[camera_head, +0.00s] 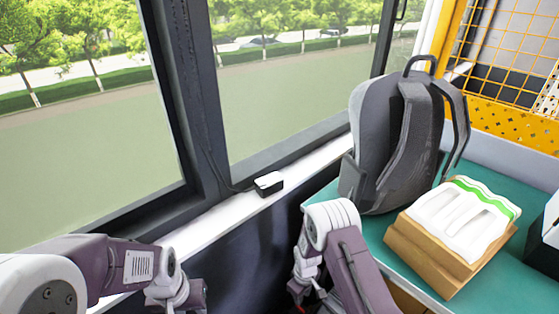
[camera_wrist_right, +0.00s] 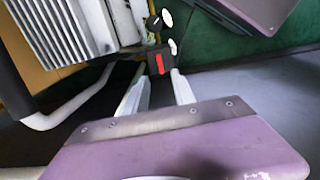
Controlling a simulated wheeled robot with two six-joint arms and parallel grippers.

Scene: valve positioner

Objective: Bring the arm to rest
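In the right wrist view, the two pale fingers of my right gripper (camera_wrist_right: 159,76) stand apart. A small black block with a red stripe (camera_wrist_right: 159,62) shows at or just beyond the fingertips; I cannot tell whether they touch it. A grey finned device (camera_wrist_right: 72,28) is at the upper left, with black-and-white knobs (camera_wrist_right: 160,20) to its right. In the head view, my right arm (camera_head: 345,250) reaches down at the bottom centre, and its gripper is mostly hidden. My left arm (camera_head: 110,270) comes in at the lower left; its gripper is out of sight.
A grey backpack (camera_head: 392,140) and a tan box with white packs (camera_head: 450,235) stand on the green seat (camera_head: 350,215) right of my right arm. A small black-and-white box (camera_head: 269,183) sits on the white window sill (camera_head: 225,215). A yellow mesh (camera_head: 510,60) is at the upper right.

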